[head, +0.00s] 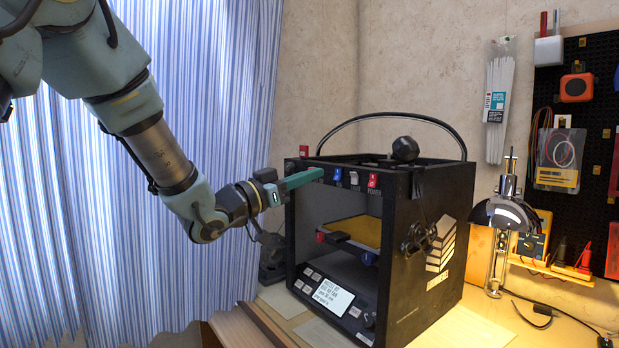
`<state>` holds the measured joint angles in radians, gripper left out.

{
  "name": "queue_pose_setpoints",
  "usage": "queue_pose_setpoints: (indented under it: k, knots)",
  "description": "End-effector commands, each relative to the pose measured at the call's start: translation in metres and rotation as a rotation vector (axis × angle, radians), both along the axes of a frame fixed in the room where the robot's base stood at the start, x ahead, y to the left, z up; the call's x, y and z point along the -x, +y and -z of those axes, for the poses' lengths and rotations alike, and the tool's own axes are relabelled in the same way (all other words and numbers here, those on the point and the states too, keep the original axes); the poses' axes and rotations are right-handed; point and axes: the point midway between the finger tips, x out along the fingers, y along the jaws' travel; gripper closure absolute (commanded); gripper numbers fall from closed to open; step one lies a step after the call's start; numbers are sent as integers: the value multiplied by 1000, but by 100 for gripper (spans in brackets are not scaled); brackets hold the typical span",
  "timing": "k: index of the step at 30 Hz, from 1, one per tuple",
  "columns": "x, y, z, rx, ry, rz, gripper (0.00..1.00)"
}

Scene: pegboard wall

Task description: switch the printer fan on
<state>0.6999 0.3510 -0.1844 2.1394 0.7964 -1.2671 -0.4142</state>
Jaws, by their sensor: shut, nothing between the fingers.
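The black box-shaped printer (425,255) stands on the table with an open front. Along its top front edge is a row of rocker switches: a blue one (337,175), a white one (354,179) and a red one (373,180) marked POWER. The label of the fan switch is too small to read, so I cannot tell which one it is. My gripper (319,174) has green fingers, shut and empty. They reach from the left across the top front edge, with their tips just left of the blue switch. Whether they touch the panel is unclear. The fingers hide part of the edge behind them.
A printer screen with buttons (333,296) sits low at the front. A black hoop (395,118) arches over the top. A desk lamp (505,213) stands at right, near a pegboard (597,110) with tools. A striped curtain (60,220) hangs at left.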

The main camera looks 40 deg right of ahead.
Motion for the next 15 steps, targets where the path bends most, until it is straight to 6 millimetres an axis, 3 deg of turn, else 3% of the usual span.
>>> queue_pose_setpoints:
  k: [15]
  knots:
    - [-6,70,2,-1,-2,-6,100]
